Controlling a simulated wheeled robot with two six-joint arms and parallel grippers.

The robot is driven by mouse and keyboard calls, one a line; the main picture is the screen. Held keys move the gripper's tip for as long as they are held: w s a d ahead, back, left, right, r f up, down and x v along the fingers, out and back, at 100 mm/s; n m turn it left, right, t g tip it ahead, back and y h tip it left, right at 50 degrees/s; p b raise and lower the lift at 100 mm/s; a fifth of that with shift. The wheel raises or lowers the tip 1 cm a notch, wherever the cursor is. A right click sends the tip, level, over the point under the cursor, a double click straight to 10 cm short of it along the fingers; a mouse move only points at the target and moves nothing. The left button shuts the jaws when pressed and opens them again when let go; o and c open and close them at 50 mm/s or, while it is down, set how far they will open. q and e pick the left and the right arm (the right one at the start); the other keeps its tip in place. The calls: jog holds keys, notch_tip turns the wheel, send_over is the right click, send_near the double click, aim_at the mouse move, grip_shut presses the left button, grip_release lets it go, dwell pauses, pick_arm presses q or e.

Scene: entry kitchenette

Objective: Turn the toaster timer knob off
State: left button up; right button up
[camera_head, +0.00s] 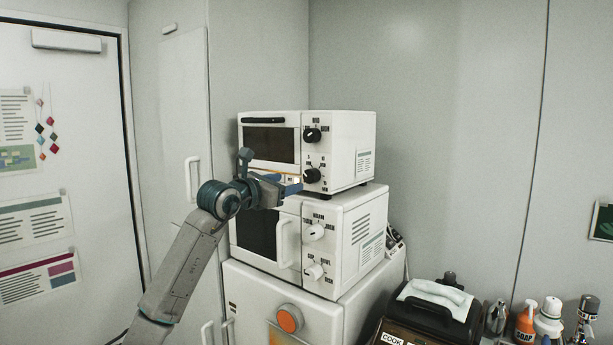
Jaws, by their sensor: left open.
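Two white ovens are stacked. The upper one, which looks like the toaster (348,124), has a dark window and two black knobs on its front. The upper black knob (312,135) is clear of my arm. The lower black knob (312,175), apparently the timer, has small marks around it. My left gripper (289,184) is open, just left of and slightly below the lower knob. The fingertips look close to it, but I cannot tell whether they touch. The exact knob setting is too small to read. My right gripper is not in view.
The lower oven (348,205) has white knobs and a door handle (284,243). Both ovens stand on a white cabinet (250,285) with an orange disc. A black appliance (425,318) and several bottles, including an orange soap bottle (525,322), stand at the lower right.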

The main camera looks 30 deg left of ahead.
aim_at(307, 178)
pick_arm(q)
jog(key=w+p, duration=0.1)
jog(key=w, duration=0.2)
jog(key=w+p, duration=0.2)
jog(key=w, duration=0.1)
jog(key=w+d+p, duration=0.1)
jog(key=w, duration=0.2)
jog(key=shift+w+p, duration=0.15)
jog(key=shift+p, duration=0.25)
jog(key=shift+c, duration=0.3)
jog(key=c, duration=0.9)
